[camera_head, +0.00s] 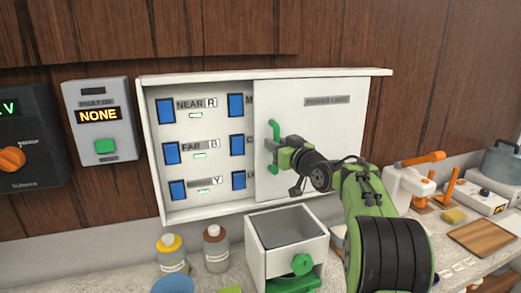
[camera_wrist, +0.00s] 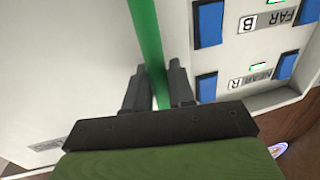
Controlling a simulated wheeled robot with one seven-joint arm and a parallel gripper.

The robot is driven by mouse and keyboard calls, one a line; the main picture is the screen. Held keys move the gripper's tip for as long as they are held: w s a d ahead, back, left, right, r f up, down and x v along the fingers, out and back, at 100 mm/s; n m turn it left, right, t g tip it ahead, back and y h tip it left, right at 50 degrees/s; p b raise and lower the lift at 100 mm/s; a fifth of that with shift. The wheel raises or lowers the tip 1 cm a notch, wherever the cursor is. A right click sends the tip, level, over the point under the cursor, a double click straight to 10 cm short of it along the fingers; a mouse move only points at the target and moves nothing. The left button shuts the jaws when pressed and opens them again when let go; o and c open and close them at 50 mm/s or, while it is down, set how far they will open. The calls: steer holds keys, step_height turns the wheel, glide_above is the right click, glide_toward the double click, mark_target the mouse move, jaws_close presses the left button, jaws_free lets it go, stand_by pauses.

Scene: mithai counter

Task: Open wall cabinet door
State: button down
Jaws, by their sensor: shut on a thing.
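The white wall cabinet (camera_head: 155,150) hangs on the wood-panelled wall. Its white door (camera_head: 335,135), labelled at the top right, covers the right part. The left part is uncovered and shows blue switches (camera_head: 165,110) with labels. A green handle (camera_head: 274,130) stands upright near the door's left edge. My gripper (camera_head: 279,157) is at the handle's lower part. In the wrist view the dark fingers (camera_wrist: 160,88) stand on either side of the green handle (camera_wrist: 148,40), shut on it. The second column of switches is partly hidden by the door edge.
A grey panel reading NONE (camera_head: 100,118) and a black unit with an orange knob (camera_head: 25,140) are on the wall at left. Below are a white open-topped box (camera_head: 258,262), bottles (camera_head: 216,248) and a cluttered counter. A pot (camera_head: 502,160) stands far right.

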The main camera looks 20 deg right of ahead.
steer(key=d+p, duration=0.2)
steer(key=d, duration=0.5)
steer(key=shift+d, duration=0.35)
steer(key=c, duration=1.1)
jaws_free()
steer(key=s+d+b, duration=0.3)
steer(key=s, duration=1.2)
steer(key=shift+s+b, duration=0.2)
steer(key=shift+b, duration=0.15)
